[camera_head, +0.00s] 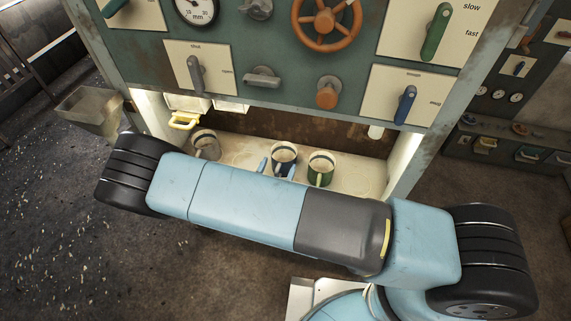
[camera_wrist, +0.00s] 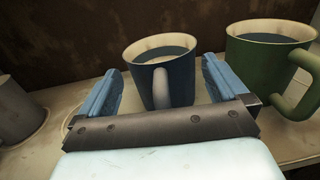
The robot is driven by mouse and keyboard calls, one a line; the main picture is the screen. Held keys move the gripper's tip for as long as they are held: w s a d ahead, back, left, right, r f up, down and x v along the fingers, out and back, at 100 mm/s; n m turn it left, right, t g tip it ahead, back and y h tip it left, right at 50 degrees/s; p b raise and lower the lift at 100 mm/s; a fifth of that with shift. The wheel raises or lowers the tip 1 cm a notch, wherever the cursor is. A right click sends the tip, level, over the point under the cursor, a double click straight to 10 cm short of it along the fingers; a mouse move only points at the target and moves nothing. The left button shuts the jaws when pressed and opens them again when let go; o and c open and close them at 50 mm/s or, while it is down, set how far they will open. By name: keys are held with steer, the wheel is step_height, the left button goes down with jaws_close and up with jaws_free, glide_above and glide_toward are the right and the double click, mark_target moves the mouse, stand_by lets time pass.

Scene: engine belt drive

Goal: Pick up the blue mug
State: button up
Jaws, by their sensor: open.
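The blue mug (camera_wrist: 176,72) stands upright on the shelf, with a cream inside and dark liquid in it. Its pale handle points toward my gripper (camera_wrist: 160,88) in the wrist view. My gripper is open, with one blue finger to the left of the mug and one to the right. The mug's near side lies between the fingers, and I cannot tell whether either touches it. In the head view the blue mug (camera_head: 284,154) shows in the middle of the shelf, with the gripper's blue finger tips (camera_head: 277,167) at it. My arm hides the front of the scene there.
A green mug (camera_wrist: 266,66) stands close to the right, its handle facing right. A grey mug (camera_wrist: 16,112) stands to the left. The shelf (camera_head: 238,150) is a recess under a control panel (camera_head: 290,92).

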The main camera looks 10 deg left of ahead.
steer(key=shift+w+d, duration=0.15)
steer(key=shift+w, duration=0.8)
steer(key=shift+c, duration=0.4)
steer(key=c, duration=0.8)
steer(key=shift+r, duration=0.1)
